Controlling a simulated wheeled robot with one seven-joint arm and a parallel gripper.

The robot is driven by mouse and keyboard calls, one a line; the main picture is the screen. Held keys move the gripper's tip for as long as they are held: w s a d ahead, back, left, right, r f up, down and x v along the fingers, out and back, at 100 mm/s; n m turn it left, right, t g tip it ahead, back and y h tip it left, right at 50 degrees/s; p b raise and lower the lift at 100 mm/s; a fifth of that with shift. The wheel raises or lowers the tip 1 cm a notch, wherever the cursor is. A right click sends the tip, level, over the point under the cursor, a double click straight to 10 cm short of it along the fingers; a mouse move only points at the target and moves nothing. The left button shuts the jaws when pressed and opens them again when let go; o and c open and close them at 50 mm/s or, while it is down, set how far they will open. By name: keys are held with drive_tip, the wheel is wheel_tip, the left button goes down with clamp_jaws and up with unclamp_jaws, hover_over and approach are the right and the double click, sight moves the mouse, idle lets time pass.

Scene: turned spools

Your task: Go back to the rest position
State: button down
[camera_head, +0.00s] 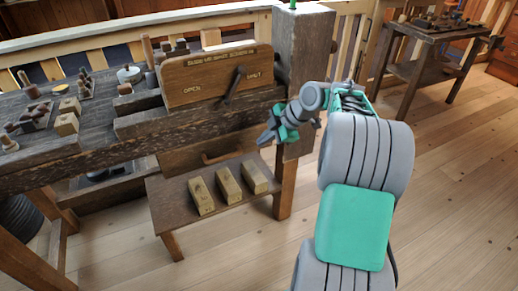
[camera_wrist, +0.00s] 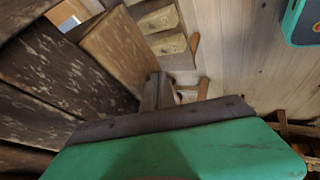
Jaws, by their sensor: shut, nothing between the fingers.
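My gripper (camera_head: 268,137) is at the end of my grey and green arm in the head view. It is shut and empty. It hangs in front of the workbench, beside the dark square post (camera_head: 302,60) and below the right end of the wooden board marked OPEN and SHUT (camera_head: 205,78). In the wrist view the dark fingers of my gripper (camera_wrist: 158,88) point toward the lower bench and the floor. A gap between the fingertips and the wood cannot be judged there.
A low bench (camera_head: 180,215) bears three wooden blocks (camera_head: 228,184). The long workbench (camera_head: 60,160) holds small turned pieces and blocks at the left. A dark lever (camera_head: 234,85) is on the marked board. A second table (camera_head: 427,75) stands back right. Floor at right (camera_head: 450,190) is clear.

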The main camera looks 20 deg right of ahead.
drive_tip(key=v, duration=0.5)
drive_tip(key=s+a+r+m+g+h+p, duration=0.1)
drive_tip(key=s+a+r+m+p, duration=0.15)
drive_tip(key=a+r+p, duration=0.35)
drive_tip(key=s+a+r+m+h+p, duration=0.1)
drive_tip(key=a+r+m+p, duration=0.3)
drive_tip(key=a+r+p, duration=0.15)
drive_tip(key=s+a+r+m+h+p, duration=0.1)
drive_tip(key=s+a+r+m+p, duration=0.1)
drive_tip(key=s+m+p, duration=0.3)
drive_tip(key=s+a+r+m+g+h+p, duration=0.1)
drive_tip(key=s+a+r+m+p, duration=0.2)
drive_tip(key=s, duration=0.8)
drive_tip(key=shift+a+r+m+g+h+p, duration=0.3)
drive_tip(key=shift+a+m+p, duration=0.2)
drive_tip(key=shift+m+p, duration=0.6)
